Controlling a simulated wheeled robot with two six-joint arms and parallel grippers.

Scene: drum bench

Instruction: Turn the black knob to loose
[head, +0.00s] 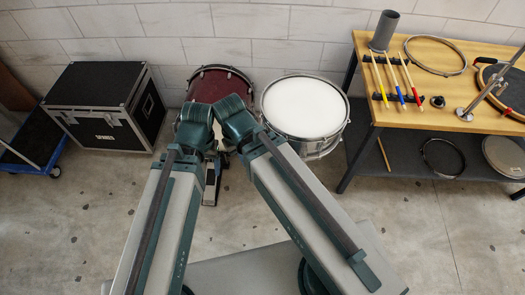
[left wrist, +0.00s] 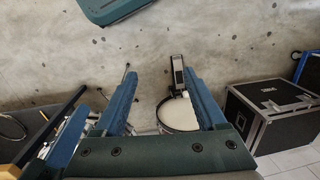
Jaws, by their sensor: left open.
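A small black round piece (head: 438,101) sits on the wooden bench at the right in the head view; I cannot tell whether it is the black knob. No other clear knob shows. My left gripper (head: 212,152) is low in front of the dark red drum, partly hidden by my arms. In the left wrist view its two blue fingers (left wrist: 158,82) stand wide apart with nothing between them touching either. My right gripper cannot be made out behind my right arm's wrist.
A dark red drum (head: 218,84) and a white-headed drum (head: 303,106) stand by the wall. The bench (head: 402,122) holds sticks, a grey tube (head: 384,30), a hoop (head: 435,55) and a stand (head: 490,85). A black case (head: 95,105) stands left.

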